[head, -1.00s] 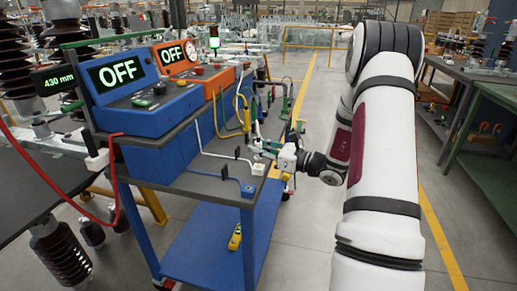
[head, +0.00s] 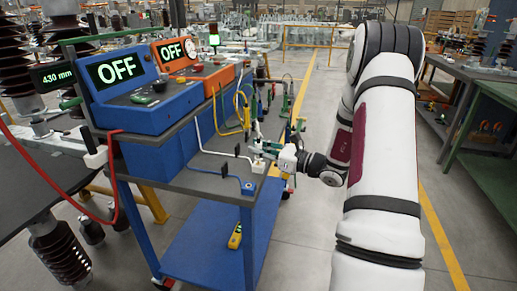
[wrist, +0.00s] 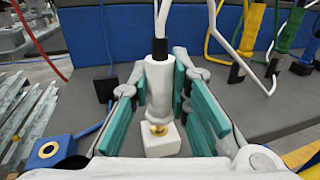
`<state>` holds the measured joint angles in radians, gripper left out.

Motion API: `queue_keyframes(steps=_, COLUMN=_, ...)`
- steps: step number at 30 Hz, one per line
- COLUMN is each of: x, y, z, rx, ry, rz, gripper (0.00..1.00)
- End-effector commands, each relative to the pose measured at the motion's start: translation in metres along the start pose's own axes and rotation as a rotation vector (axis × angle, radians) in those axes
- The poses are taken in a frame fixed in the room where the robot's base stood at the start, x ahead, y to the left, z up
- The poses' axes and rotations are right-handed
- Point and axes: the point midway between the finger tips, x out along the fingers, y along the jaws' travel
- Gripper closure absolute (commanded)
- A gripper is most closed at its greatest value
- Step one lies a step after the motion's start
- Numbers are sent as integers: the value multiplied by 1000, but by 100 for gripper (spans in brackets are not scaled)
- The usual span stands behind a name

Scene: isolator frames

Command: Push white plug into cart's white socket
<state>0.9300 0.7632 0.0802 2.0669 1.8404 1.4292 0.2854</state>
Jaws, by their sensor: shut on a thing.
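The white plug (wrist: 159,82), with a white cable at its far end, is between the teal finger pads of my gripper (wrist: 160,100) in the wrist view. My gripper is shut on it. The white socket (wrist: 160,142) is a small block with a gold contact, just below the plug in that picture. The plug's near end meets or overlaps the gold ring; I cannot tell how deep it sits. In the head view my gripper (head: 270,147) is at the cart's right edge, just above the white socket (head: 258,166); the plug is too small to make out there.
The blue socket (wrist: 48,149) stands to the left in the wrist view. Yellow and green plugs and cables (wrist: 250,30) hang close on the right. The aisle floor right of the cart is clear.

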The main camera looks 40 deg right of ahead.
Motion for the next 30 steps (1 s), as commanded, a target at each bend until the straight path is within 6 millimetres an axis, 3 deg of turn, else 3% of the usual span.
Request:
queue_keyframes(steps=21, x=0, y=0, z=-17, rx=0, ry=0, rz=0, gripper=100)
queue_keyframes(steps=22, x=0, y=0, z=-16, rx=0, ry=0, rz=0, gripper=79)
queue_keyframes(steps=24, x=0, y=0, z=-16, rx=0, ry=0, rz=0, gripper=63)
queue_keyframes(steps=30, x=0, y=0, z=-16, rx=0, ry=0, rz=0, gripper=60)
